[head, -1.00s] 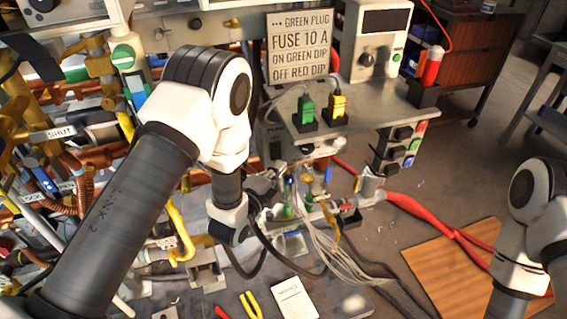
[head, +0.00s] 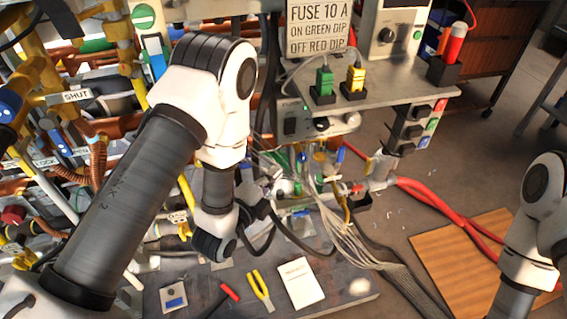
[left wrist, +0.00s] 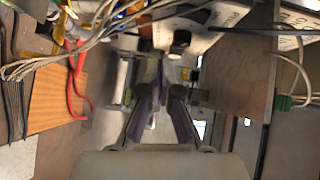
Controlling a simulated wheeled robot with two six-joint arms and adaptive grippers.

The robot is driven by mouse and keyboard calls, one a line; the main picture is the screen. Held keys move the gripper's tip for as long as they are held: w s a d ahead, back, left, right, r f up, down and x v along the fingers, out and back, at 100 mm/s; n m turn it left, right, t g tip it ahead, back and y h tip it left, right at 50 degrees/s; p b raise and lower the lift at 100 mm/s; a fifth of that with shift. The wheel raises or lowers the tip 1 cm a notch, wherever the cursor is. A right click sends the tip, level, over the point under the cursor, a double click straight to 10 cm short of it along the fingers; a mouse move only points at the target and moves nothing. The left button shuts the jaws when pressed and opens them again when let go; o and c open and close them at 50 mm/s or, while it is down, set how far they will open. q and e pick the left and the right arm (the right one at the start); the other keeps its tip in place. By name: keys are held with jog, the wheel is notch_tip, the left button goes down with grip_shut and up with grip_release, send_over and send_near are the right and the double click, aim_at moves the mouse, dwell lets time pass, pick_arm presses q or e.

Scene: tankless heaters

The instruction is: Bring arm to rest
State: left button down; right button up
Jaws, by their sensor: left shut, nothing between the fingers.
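My left arm (head: 140,195) comes in from the left and bends down at its white joint in front of the heater rig. My left gripper (head: 264,196) is small and partly hidden at the end of the wrist, close to the wires and valves. In the left wrist view my left gripper (left wrist: 168,90) has its two dark fingers close together with nothing held. My right arm (head: 530,225) shows at the right edge; its gripper is out of view.
Pipes and valves crowd the left. A metal shelf (head: 405,97) holds a green plug (head: 324,82) and a yellow plug (head: 356,78) below a sign (head: 318,28).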

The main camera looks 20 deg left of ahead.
pick_arm(q)
jog(key=shift+v, duration=0.95)
jog(key=shift+d+r, duration=0.1)
jog(key=shift+d, duration=0.05)
jog(key=s+a+f+n+g+y+p, duration=0.1)
jog(key=s+f+n+g+p, duration=0.1)
jog(key=s+f+n+g, duration=0.3)
jog(key=s+a+f+n+g+y+p, duration=0.1)
jog(key=s+f+n+g, duration=0.5)
jog(key=s, duration=0.6)
jog(key=s+a+f+n+g+y+p, duration=0.1)
jog(key=s+a+f+n+g+p, duration=0.2)
jog(key=s+f+n+g, duration=0.2)
jog(key=s+n, duration=0.3)
jog(key=s, duration=0.1)
jog(key=shift+s+a+f+n+g, duration=0.15)
jog(key=shift+a+f+n+g, duration=0.15)
jog(key=shift+n, duration=0.1)
